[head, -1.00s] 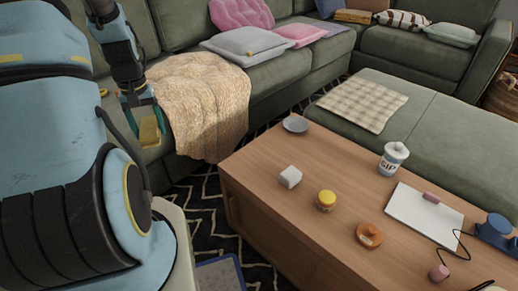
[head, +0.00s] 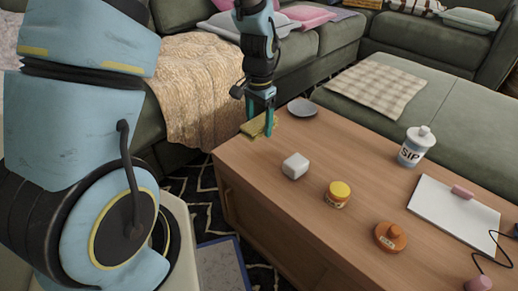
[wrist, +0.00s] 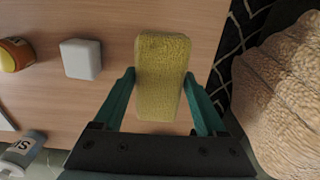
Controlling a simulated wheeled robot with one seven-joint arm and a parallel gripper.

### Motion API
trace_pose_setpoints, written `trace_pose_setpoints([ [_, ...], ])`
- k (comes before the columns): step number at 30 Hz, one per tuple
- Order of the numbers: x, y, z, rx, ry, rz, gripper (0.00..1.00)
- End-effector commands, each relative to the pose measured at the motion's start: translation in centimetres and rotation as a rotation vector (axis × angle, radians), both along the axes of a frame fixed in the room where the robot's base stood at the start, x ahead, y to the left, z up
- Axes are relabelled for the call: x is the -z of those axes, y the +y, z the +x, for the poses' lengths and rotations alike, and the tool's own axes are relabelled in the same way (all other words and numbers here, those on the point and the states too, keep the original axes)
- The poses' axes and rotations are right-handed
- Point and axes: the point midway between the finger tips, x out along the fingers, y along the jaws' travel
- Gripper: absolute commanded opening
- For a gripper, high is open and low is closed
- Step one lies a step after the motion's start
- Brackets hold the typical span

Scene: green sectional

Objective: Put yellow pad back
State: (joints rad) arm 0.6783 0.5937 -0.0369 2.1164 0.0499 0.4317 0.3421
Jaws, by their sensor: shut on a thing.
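The yellow pad (wrist: 162,75) is a rough, block-shaped sponge held between the two teal fingers of my gripper (wrist: 162,95) in the wrist view. In the head view the pad (head: 253,127) is at the fingertips of my gripper (head: 261,122), at the back left corner of the wooden coffee table (head: 270,200). The gripper is shut on it. The table top shows beneath the pad in the wrist view. I cannot tell whether the pad touches the table or hangs just above it.
A grey dish (head: 302,107) is close to the right of my gripper. The sofa with a knitted throw (head: 195,85) is behind.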

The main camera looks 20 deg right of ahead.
Motion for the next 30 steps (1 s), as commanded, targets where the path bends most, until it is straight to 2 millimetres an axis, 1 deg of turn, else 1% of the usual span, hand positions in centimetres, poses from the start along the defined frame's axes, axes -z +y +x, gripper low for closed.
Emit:
trace_pose_setpoints([
  [1, 1.4, 0.1, -0.1, -0.001, 0.004, 0.003, 0.22],
  [3, 2.5, 0.1, 0.0, -0.001, 0.002, 0.002, 0.22],
  [11, 4.6, 0.1, 0.0, -0.002, 0.002, 0.001, 0.22],
  [16, 7.0, 0.1, 0.0, -0.003, 0.002, 0.001, 0.22],
  [18, 7.3, 0.1, 0.0, -0.003, 0.0, 0.001, 0.22],
  [24, 7.2, 0.1, 0.0, -0.003, 0.0, 0.0, 0.22],
  [28, 7.5, 0.1, 0.0, -0.003, 0.0, 0.0, 0.22],
  [29, 7.6, 0.1, 0.0, -0.003, 0.0, 0.0, 0.75],
  [30, 7.5, 0.1, 0.0, -0.003, 0.0, 0.0, 0.79],
])
